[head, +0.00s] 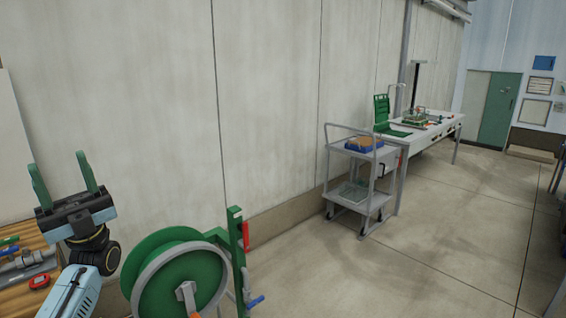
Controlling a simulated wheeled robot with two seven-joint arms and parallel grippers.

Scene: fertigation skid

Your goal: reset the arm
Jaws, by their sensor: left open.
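My left gripper (64,176) is at the left of the head view, pointing up, with its two green fingers apart and nothing between them. My light blue and black left arm (88,285) comes up below it from the bottom edge. The gripper is raised in front of the pale wall, and a wooden bench top shows behind and below it. My right gripper and right arm are not in view.
A green hose reel (180,270) stands just right of my left arm. The wooden bench (30,300) at lower left holds pipe fittings. A grey trolley (372,154) and a white table (445,127) stand along the wall. The concrete floor (410,270) at right is clear.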

